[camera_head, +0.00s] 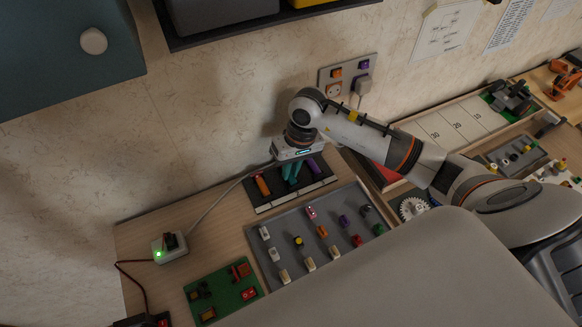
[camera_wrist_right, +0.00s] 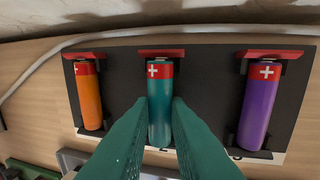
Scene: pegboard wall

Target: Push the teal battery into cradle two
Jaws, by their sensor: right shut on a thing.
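The teal battery (camera_wrist_right: 160,85), with a red end band and a white plus, lies in line with the middle cradle of the black cradle board (camera_wrist_right: 206,80). Its red end is close to that cradle's red end block (camera_wrist_right: 162,53). I cannot tell whether it is fully seated. My right gripper (camera_wrist_right: 159,112) is shut on the battery, one green finger on each side of its lower part. In the head view my right gripper (camera_head: 291,172) reaches down over the board (camera_head: 258,199), and its fingers mostly hide the teal battery. My left gripper is not in view.
An orange battery (camera_wrist_right: 90,97) sits in the left cradle and a purple battery (camera_wrist_right: 259,105) in the right one. A grey cable runs behind the board. In front stands a grey panel (camera_head: 337,233) with several small coloured parts. A wall is close behind.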

